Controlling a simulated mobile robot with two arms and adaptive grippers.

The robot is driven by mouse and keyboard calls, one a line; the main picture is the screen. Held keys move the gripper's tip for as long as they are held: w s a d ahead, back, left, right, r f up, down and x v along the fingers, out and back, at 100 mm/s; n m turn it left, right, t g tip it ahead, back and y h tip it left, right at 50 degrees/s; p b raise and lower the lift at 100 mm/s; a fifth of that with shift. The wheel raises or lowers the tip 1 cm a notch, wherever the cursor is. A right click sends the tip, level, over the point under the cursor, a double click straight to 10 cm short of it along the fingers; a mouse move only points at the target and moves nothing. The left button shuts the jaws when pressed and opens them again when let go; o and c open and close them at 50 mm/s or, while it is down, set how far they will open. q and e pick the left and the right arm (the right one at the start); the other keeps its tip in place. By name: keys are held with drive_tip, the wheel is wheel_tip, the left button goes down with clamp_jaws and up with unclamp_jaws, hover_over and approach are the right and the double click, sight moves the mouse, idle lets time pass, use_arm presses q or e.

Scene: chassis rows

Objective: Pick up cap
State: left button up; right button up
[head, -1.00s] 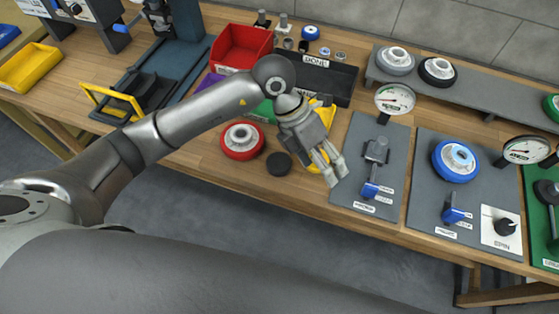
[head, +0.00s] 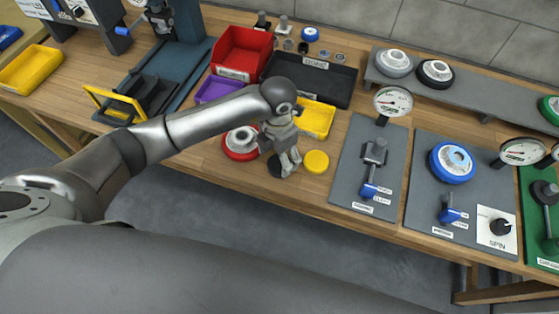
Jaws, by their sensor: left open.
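Two round cap-like discs lie on the wooden bench near its front edge. The black disc (head: 274,167) is partly hidden by my left gripper (head: 285,168). The yellow disc (head: 316,161) lies flat just to the right, in full view and apart from the gripper. My left gripper is open and points down over the black disc. I cannot tell whether its fingers touch the disc. My right gripper is not in view.
A red wheel-like part (head: 238,153) sits left of the gripper, partly hidden. A yellow tray (head: 318,118), a black tray (head: 345,85) and a red bin (head: 242,50) stand behind. A grey fixture plate (head: 347,180) with a dial gauge (head: 393,101) stands to the right.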

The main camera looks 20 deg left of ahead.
sight(279, 163)
use_arm(q)
drive_tip(key=shift+d+f, duration=0.1)
drive_tip(key=shift+f, duration=1.4)
drive_tip(key=shift+c, duration=0.3)
drive_tip(key=c, duration=0.6)
